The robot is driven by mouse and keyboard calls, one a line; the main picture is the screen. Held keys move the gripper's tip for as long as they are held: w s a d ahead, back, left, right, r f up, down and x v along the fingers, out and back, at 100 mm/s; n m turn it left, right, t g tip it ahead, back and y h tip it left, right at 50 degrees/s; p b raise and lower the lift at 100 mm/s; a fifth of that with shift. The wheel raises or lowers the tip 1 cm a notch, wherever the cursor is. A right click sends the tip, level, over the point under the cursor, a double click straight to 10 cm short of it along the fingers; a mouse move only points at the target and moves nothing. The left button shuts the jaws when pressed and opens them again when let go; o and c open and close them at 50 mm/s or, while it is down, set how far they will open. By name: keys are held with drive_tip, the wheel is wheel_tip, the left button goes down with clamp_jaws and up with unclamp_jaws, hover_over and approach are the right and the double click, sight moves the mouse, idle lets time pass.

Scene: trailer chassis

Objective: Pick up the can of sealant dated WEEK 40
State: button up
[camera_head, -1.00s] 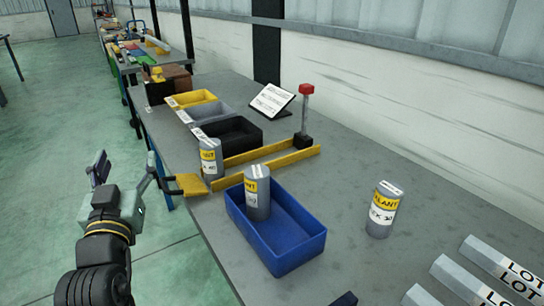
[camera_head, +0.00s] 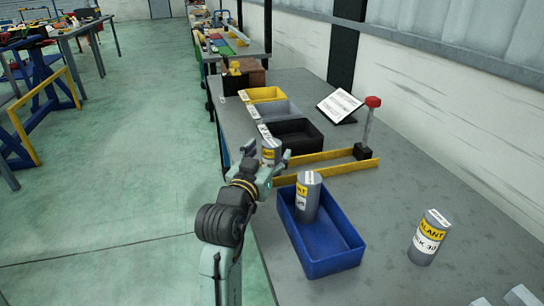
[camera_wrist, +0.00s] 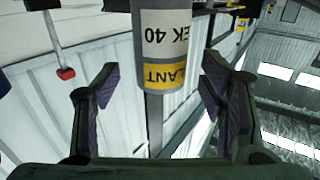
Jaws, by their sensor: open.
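The grey sealant can (camera_head: 268,151) with a yellow and white label stands at the left edge of the bench, by the yellow rail. In the wrist view the can (camera_wrist: 166,40) appears upside down, and its label reads "EK 40". My gripper (camera_head: 268,158) is open at this can. In the wrist view the two finger pads of my gripper (camera_wrist: 165,100) are to either side of the can, with gaps visible on both sides. My gripper partly hides the can's lower part in the head view.
A second can (camera_head: 307,196) stands in a blue bin (camera_head: 334,262); its date is unclear. A third can (camera_head: 429,238), reading 30, stands on the right. Yellow rails (camera_head: 325,169), a red-topped post (camera_head: 369,125) and a black tray (camera_head: 297,140) are close by.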

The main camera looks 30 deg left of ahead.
drive_tip(key=shift+p+x, duration=0.35)
drive_tip(key=shift+x, duration=1.15)
drive_tip(key=shift+r, duration=0.1)
drive_tip(key=shift+c, duration=0.2)
drive_tip(key=c, duration=1.4)
drive_tip(key=shift+c, duration=0.2)
